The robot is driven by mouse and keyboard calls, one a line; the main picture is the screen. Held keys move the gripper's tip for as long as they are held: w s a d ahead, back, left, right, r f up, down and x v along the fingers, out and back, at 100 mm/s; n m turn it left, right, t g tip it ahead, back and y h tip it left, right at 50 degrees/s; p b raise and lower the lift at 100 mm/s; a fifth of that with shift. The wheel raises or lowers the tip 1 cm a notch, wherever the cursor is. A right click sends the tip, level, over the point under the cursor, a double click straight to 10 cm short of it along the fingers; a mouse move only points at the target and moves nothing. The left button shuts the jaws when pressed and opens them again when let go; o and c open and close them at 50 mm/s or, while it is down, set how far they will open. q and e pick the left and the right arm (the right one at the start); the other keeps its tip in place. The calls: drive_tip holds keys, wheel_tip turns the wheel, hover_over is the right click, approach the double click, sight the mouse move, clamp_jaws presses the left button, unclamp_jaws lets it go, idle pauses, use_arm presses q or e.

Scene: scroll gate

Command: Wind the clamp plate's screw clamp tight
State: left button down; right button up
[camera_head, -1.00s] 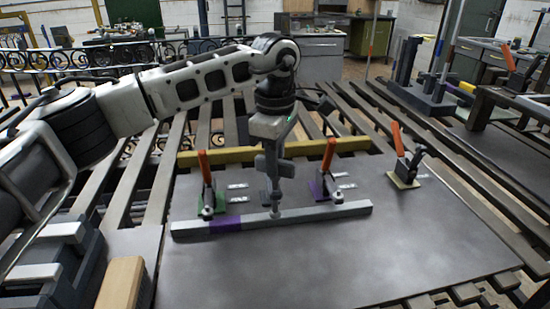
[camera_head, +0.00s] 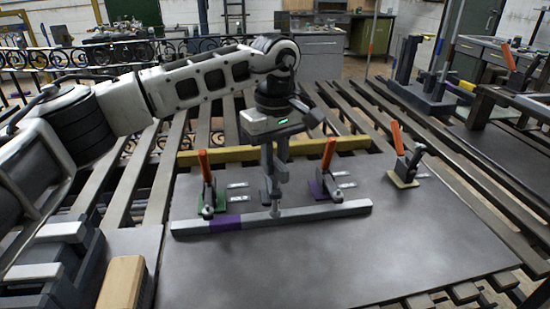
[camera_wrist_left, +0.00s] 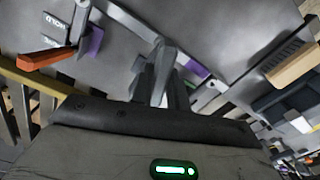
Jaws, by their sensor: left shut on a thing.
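How tight the screw sits cannot be seen. My right gripper is not in view.
Toggle clamps with upright orange handles stand on a green base (camera_head: 209,192), a purple base (camera_head: 324,180) and a yellow base (camera_head: 403,165). A yellow bar (camera_head: 230,155) lies behind them. A wooden block (camera_head: 121,284) is at lower left. The plate's front is clear.

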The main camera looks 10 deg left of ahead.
sight(275, 159)
use_arm(q)
drive_tip(key=shift+w+r, duration=0.1)
drive_tip(key=shift+r, duration=0.2)
drive_tip(key=c, duration=1.4)
unclamp_jaws()
drive_tip(key=shift+o, duration=0.2)
drive_tip(key=shift+f, duration=0.1)
wheel_tip(275, 159, up, 16)
